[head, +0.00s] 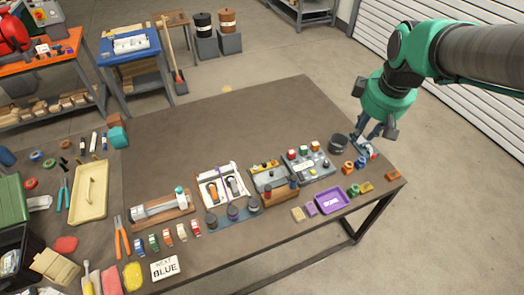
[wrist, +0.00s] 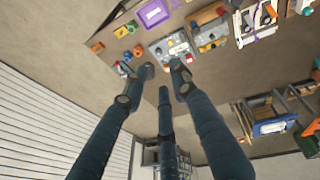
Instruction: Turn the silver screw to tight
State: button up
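My gripper (head: 372,130) hangs over the right end of the brown table, with its fingers pointing down. In the wrist view its fingers (wrist: 163,76) are spread apart and nothing shows between them. A small blue-grey fixture with a red part (head: 373,154) stands just below the fingertips in the head view; the fingers partly hide it. In the wrist view a small fixture with red (wrist: 123,69) shows left of the fingers. I cannot make out the silver screw for certain in either view, nor tell whether the fingers touch anything.
A dark round pot (head: 338,144) stands left of my gripper. A grey panel with coloured caps (head: 310,167) and a purple tray (head: 332,201) are further left and nearer. Several small coloured parts line the front right edge. The table's back middle (head: 250,118) is clear.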

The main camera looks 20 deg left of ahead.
jog(key=w+a+f+n+p, duration=0.2)
jog(key=w+a+f+n, duration=0.25)
jog(key=w+a, duration=0.35)
jog(key=n+g+h+p, duration=0.1)
jog(key=n+g+p, duration=0.25)
jog(key=n, duration=0.75)
send_over(256, 168)
notch_tip(256, 168, down, 27)
jog(key=shift+s+r+t, duration=0.1)
jog(key=shift+r+t, duration=0.15)
jog(key=shift+f, duration=0.1)
jog(key=shift+f+p, duration=0.55)
jog(key=shift+f, duration=6.25)
grip_shut()
